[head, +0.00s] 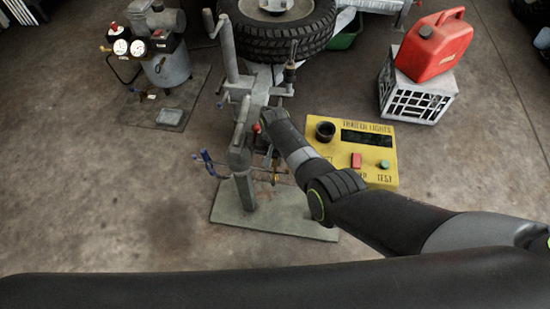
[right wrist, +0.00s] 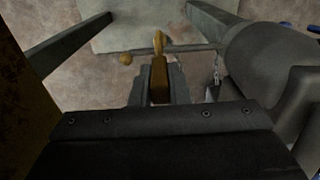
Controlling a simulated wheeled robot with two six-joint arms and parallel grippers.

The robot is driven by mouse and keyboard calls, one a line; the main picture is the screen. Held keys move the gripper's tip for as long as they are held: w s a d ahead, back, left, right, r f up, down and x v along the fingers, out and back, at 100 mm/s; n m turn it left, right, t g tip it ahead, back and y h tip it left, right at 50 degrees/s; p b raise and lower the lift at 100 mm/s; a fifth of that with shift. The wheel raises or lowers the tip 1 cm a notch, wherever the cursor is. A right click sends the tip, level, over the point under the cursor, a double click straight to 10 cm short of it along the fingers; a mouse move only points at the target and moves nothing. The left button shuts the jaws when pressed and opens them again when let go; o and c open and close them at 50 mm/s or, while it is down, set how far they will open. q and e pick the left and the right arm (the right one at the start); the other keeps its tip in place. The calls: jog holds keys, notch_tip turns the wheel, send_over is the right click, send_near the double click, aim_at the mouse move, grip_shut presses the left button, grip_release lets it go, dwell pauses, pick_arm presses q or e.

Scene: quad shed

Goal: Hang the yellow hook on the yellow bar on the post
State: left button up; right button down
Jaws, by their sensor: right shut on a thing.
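A grey post (head: 243,170) stands on a flat base plate. My right gripper (right wrist: 158,85) is shut on the yellow hook (right wrist: 159,75), which points away from me. The hook's curved end overlaps the bar in that view, right of the ball; I cannot tell whether they touch. In the head view the fingers and hook are mostly hidden. My left gripper is not in view.
A yellow trailer-lights box (head: 352,150) stands right of the post. A white crate (head: 415,98) carries a red fuel can (head: 432,48). A tyre (head: 275,32) is behind, a compressor (head: 160,60) at left. Blue parts (head: 207,163) stick out left of the post. The left floor is clear.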

jog(key=shift+f+b, duration=0.95)
jog(key=shift+f, duration=0.25)
jog(key=c, duration=1.3)
grip_release()
jog(key=shift+o, duration=0.5)
jog(key=o, duration=0.4)
jog(key=shift+c, duration=0.2)
notch_tip(320, 180, up, 9)
jog(key=p, duration=0.9)
